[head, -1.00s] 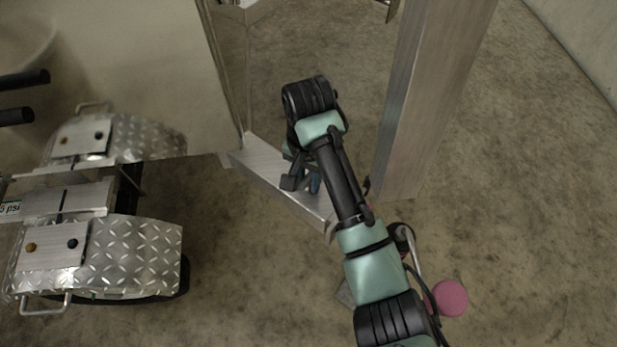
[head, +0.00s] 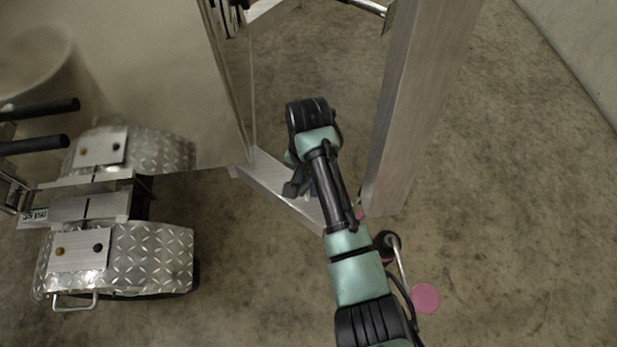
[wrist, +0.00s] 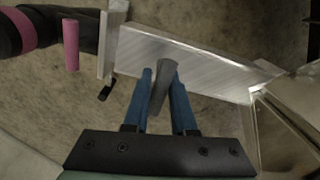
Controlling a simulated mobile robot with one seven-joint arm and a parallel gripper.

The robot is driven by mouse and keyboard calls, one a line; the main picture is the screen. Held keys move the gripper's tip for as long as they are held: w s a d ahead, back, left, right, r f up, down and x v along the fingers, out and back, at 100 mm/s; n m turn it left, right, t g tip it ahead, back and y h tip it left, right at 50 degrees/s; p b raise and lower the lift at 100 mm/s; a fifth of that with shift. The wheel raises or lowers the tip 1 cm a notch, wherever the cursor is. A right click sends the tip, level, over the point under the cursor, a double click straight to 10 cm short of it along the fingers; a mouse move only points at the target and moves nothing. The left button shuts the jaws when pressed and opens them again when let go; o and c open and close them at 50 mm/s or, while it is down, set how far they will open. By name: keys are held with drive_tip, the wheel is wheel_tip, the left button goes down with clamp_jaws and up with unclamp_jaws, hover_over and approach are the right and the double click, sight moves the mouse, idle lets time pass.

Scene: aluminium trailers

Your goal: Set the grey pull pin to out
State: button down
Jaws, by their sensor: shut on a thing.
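The grey pull pin (wrist: 159,92) shows in the wrist view as a dark grey rounded bar between the two blue fingers of my gripper (wrist: 163,78). My gripper is shut on it. The pin is in front of a brushed aluminium beam (wrist: 190,58); where it enters the metal is hidden. In the head view my gripper (head: 303,188) is over the same beam, partly covered by my wrist, and the pin cannot be made out.
A tall aluminium post (head: 416,110) stands close to the right of my arm. A large trailer panel (head: 165,70) and tread-plate fenders (head: 150,255) are at left. A pink disc (head: 425,298) is at lower right. Bare concrete floor lies further right.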

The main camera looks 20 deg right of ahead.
drive_tip(key=shift+w+d+r, duration=0.1)
drive_tip(key=shift+r, duration=0.2)
drive_tip(key=c, duration=0.9)
unclamp_jaws()
drive_tip(key=shift+o, duration=0.6)
wheel_tip(320, 180, up, 13)
drive_tip(key=p, duration=0.4)
drive_tip(key=shift+p, duration=0.4)
drive_tip(key=shift+f, duration=0.1)
